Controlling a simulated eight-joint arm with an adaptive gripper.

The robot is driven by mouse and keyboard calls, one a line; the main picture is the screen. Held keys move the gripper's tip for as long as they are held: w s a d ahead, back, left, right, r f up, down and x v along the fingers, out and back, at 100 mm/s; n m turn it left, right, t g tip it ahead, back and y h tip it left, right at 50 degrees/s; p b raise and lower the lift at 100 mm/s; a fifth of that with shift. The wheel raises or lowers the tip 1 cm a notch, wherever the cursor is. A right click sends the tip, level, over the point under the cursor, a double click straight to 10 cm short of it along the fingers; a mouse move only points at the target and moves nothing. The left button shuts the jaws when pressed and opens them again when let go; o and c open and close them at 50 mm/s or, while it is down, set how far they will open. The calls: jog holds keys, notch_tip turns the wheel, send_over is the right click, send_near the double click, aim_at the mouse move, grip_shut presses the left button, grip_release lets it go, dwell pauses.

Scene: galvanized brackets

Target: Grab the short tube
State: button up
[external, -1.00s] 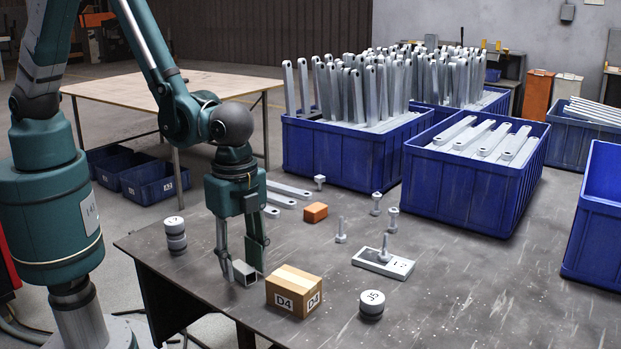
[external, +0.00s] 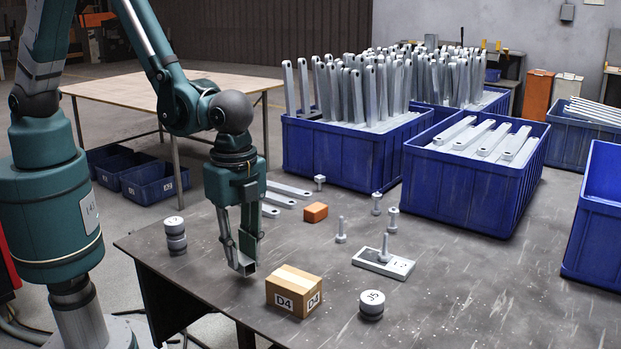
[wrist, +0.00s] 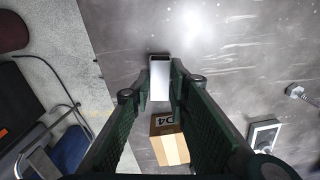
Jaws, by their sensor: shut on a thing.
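The short tube (external: 245,264) is a small grey metal piece with a square hollow end, near the table's left front edge. My gripper (external: 240,257) points down and is shut on the short tube, with a finger on each side. In the wrist view the tube (wrist: 160,80) shows as a pale block between the fingertips of my gripper (wrist: 161,92). I cannot tell whether the tube touches the table or is slightly above it.
A cardboard box marked D4 (external: 294,291) stands close to the right of the tube. Stacked round weights (external: 175,235) stand left. Blue bins (external: 470,190) fill the back.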

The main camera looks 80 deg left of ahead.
aim_at(242, 258)
notch_tip(242, 258, up, 8)
jog(key=shift+f+p, duration=0.1)
jog(key=shift+p, duration=0.6)
